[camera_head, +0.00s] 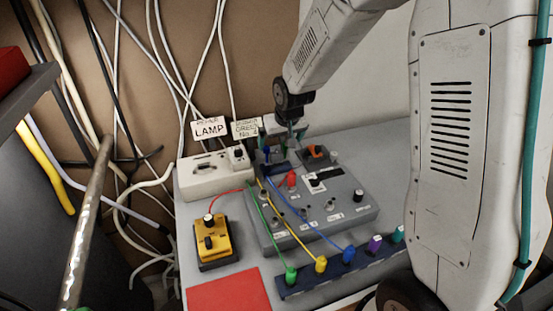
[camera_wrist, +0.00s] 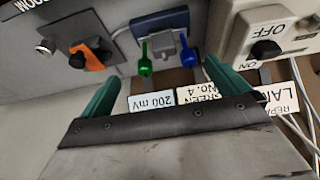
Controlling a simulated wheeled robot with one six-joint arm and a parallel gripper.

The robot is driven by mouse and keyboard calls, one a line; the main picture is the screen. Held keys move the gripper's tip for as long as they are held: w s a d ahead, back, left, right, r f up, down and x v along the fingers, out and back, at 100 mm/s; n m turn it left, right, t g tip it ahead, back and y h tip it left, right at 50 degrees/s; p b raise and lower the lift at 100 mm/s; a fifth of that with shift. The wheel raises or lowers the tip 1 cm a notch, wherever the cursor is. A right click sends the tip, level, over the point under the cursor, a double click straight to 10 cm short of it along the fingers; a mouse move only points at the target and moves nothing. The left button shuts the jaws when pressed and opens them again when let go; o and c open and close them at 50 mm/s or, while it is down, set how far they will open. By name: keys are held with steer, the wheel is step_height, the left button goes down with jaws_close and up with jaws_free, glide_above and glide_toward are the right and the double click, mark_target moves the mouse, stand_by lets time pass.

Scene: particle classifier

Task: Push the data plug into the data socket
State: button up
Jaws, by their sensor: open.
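In the wrist view a grey block, which looks like the data plug (camera_wrist: 168,41), sits at a blue-framed panel, which looks like the data socket (camera_wrist: 150,23). A green screw (camera_wrist: 145,58) and a blue screw (camera_wrist: 187,52) flank the plug. I cannot tell how deep the plug sits. My gripper (camera_wrist: 162,72) is open, its green fingers on either side of the plug with gaps and holding nothing. In the head view my gripper (camera_head: 283,138) is above the rear left of the grey console, over the dark blue socket area; the plug is hard to make out there.
The grey console (camera_head: 350,218) carries knobs and green, yellow and blue cables. A white switch box (camera_head: 215,180) with paper labels stands close left. An orange switch (camera_wrist: 92,60) is near the left finger. A yellow box (camera_head: 215,238) and red sheet (camera_head: 228,293) lie in front.

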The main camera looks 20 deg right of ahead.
mark_target(276, 152)
steer(key=x, duration=0.5)
steer(key=a+x, duration=0.1)
steer(key=x, duration=0.2)
steer(key=shift+s+f, duration=0.2)
steer(key=shift+f, duration=0.2)
steer(key=c, duration=1.1)
